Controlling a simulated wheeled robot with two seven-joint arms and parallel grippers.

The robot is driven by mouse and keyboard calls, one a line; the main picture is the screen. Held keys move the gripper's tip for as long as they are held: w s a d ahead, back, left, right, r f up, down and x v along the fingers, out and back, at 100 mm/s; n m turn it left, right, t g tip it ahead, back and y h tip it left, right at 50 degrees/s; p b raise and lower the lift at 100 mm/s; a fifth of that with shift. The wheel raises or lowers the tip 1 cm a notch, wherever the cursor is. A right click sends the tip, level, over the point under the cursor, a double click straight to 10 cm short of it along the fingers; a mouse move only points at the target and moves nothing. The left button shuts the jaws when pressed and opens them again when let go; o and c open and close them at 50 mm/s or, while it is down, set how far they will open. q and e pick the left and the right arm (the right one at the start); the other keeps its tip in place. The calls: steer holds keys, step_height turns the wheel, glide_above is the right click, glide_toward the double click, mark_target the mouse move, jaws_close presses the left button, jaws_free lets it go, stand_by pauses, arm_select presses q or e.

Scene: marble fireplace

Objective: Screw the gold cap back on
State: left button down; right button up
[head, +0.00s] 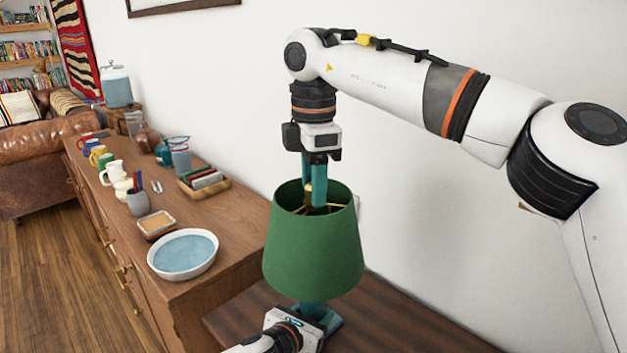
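A lamp with a green shade (313,245) stands upright on the dark wooden table. The small gold cap (308,187) shows at the fingertips of my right gripper (313,192), just above the shade's open top. The teal fingers point straight down and look closed on the cap. The lamp's gold top frame (328,208) shows inside the shade; the contact between cap and lamp is too small to tell. My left gripper (318,316) is low at the front of the lamp, by teal parts under the shade. Its grip there cannot be made out.
The dark table (390,318) is bare to the right of the lamp. A wooden sideboard (232,215) on the left holds a white-rimmed bowl (156,268), a tray of folded cloths (222,191), mugs and jugs. The white wall is close behind the lamp.

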steer(key=shift+r, duration=2.25)
steer(key=shift+c, duration=0.3)
steer(key=n, duration=0.6)
steer(key=shift+r, duration=0.4)
steer(key=n, duration=0.4)
steer(key=shift+r, duration=0.25)
steer(key=n, duration=0.4)
steer(key=shift+r, duration=0.2)
steer(key=n, duration=0.4)
steer(key=shift+r, duration=0.3)
steer(key=n, duration=0.3)
steer(key=shift+r+n, duration=0.25)
steer(key=shift+n, duration=0.15)
steer(key=n, duration=0.6)
steer(key=shift+r+n, duration=0.3)
steer(key=shift+r, duration=0.05)
